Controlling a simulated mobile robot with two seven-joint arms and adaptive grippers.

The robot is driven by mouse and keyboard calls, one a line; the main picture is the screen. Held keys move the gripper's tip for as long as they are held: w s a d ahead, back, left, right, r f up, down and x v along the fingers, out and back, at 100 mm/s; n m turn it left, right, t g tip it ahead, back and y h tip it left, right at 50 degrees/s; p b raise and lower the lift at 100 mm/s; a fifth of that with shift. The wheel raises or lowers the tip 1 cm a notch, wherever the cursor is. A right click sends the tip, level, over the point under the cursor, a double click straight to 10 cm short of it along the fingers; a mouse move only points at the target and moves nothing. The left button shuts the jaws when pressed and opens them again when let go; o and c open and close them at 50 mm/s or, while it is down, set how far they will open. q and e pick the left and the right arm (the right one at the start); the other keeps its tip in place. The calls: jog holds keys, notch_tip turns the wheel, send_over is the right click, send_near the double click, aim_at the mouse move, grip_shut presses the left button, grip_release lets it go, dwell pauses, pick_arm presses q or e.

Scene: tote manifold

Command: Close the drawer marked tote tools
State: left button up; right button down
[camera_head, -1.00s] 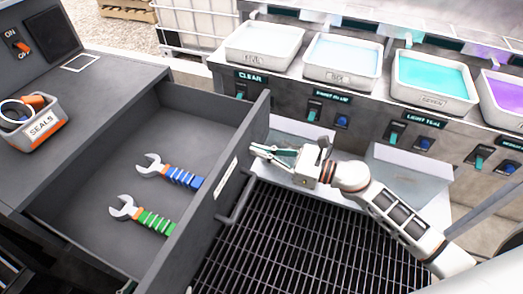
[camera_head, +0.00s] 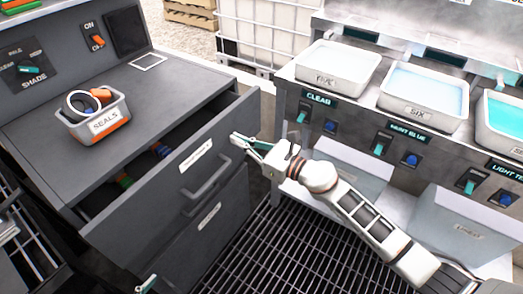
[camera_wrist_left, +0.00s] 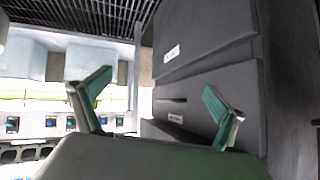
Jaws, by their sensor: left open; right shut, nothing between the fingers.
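The top drawer (camera_head: 232,122) of the grey cabinet is partly open, with a narrow gap behind its front. Its label (camera_head: 195,156) is too small to read; a bar handle (camera_head: 208,178) sits below it. Inside, a green wrench handle (camera_head: 123,180) and a blue one (camera_head: 161,150) show; the rest is hidden under the cabinet top. My right gripper (camera_head: 236,138) is shut and empty, its tips at the drawer front near its right end, seemingly touching. My left gripper shows only as a tip (camera_head: 147,284) at the bottom; in the left wrist view its fingers (camera_wrist_left: 155,108) are spread and empty.
A second drawer (camera_head: 210,235) below is shut. A SEALS bin (camera_head: 103,122) stands on the cabinet top. White tubs of liquid, such as tub SIX (camera_head: 424,95), sit on the bench at right. Dark floor grating (camera_head: 290,245) lies between cabinet and bench.

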jog(key=b+x, duration=0.1)
jog(key=x, duration=0.5)
jog(key=shift+w+a+f, duration=0.15)
jog(key=shift+a, duration=0.05)
jog(key=shift+w+a, duration=0.15)
jog(key=shift+a, duration=0.05)
pick_arm(q)
jog(key=shift+w+d+r, duration=0.15)
jog(key=shift+w+r, duration=0.35)
jog(key=shift+w, duration=0.15)
pick_arm(e)
jog(key=shift+r, duration=0.3)
jog(key=shift+w, duration=0.1)
pick_arm(q)
jog(key=shift+s+f, duration=0.1)
